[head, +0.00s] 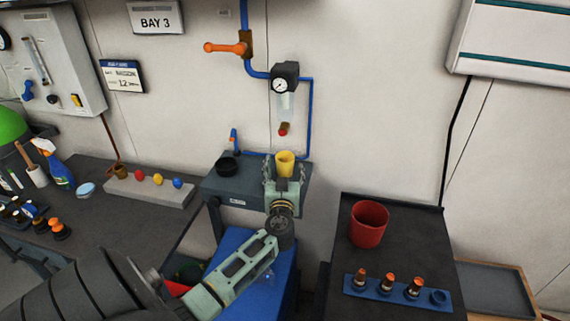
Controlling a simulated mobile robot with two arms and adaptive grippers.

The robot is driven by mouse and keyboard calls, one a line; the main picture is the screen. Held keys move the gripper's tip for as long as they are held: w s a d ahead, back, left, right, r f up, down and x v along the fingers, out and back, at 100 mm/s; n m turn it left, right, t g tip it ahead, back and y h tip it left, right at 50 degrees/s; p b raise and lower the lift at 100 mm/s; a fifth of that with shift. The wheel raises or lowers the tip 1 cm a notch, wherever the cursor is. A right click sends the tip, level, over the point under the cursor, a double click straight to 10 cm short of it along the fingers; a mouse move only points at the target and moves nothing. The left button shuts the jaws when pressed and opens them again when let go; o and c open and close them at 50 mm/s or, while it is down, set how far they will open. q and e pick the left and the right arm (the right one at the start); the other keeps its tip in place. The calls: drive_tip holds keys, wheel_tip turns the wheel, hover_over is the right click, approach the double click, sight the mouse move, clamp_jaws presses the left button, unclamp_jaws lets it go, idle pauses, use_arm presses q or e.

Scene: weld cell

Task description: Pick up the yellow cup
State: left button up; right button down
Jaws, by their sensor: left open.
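The yellow cup (285,163) stands on a small dark grey wall shelf (236,186) in the middle of the head view. My left gripper (284,174) reaches up to it from below, with its two fingers open, one on each side of the cup. The gripper body hides the lower part of the cup, and I cannot tell whether the fingers touch it. My right gripper is not in view.
A black bowl (228,165) sits left on the same shelf. Blue pipe with a gauge (285,85) runs on the wall above. A red cup (368,223) and a blue rack (397,291) stand on the right bench. A workbench with bottles lies left.

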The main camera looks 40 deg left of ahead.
use_arm(q)
drive_tip(key=shift+x, duration=0.8)
drive_tip(key=shift+f, duration=0.1)
drive_tip(key=shift+s, duration=0.1)
drive_tip(key=shift+c, duration=0.3)
drive_tip(key=shift+c, duration=1)
drive_tip(key=c, duration=1.1)
